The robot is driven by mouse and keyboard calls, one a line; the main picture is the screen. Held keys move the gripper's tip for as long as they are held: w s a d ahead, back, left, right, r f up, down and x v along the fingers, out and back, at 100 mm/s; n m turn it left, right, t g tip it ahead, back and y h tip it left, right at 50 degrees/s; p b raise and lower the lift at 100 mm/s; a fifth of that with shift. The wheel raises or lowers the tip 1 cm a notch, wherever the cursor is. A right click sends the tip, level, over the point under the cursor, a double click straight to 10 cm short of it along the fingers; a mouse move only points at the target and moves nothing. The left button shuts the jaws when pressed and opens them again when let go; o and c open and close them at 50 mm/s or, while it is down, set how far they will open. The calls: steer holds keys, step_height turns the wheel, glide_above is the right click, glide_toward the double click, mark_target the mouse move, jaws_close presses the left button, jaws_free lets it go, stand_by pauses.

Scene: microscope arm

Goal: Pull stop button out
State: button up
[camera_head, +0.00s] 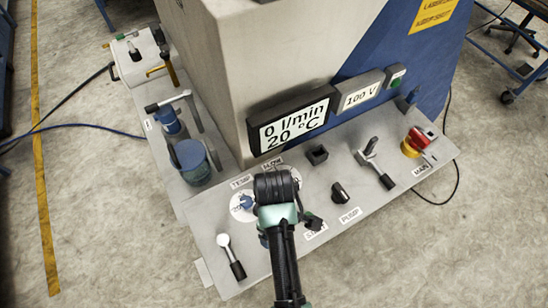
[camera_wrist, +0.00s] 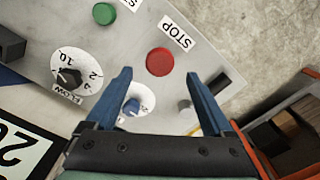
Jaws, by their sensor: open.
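The red round stop button (camera_wrist: 160,62) sits on the grey panel beside a white STOP label (camera_wrist: 177,32) in the wrist view. My gripper (camera_wrist: 157,76) is open, with one blue finger to the left and the other to the right of the button in the picture. The fingers appear to be above the panel, and nothing is between them in their grip. In the head view my gripper (camera_head: 275,186) is over the front part of the panel. The stop button is not visible there, apparently hidden by my arm.
A green button (camera_wrist: 104,13), a FLOW dial (camera_wrist: 70,76) and a blue-knobbed dial (camera_wrist: 133,105) are nearby. A red and yellow switch (camera_head: 412,147) is at right. A display box (camera_head: 293,122) rises behind.

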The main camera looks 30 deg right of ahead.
step_height(320, 180, up, 9)
steer(key=p, duration=0.1)
stand_by(0.7)
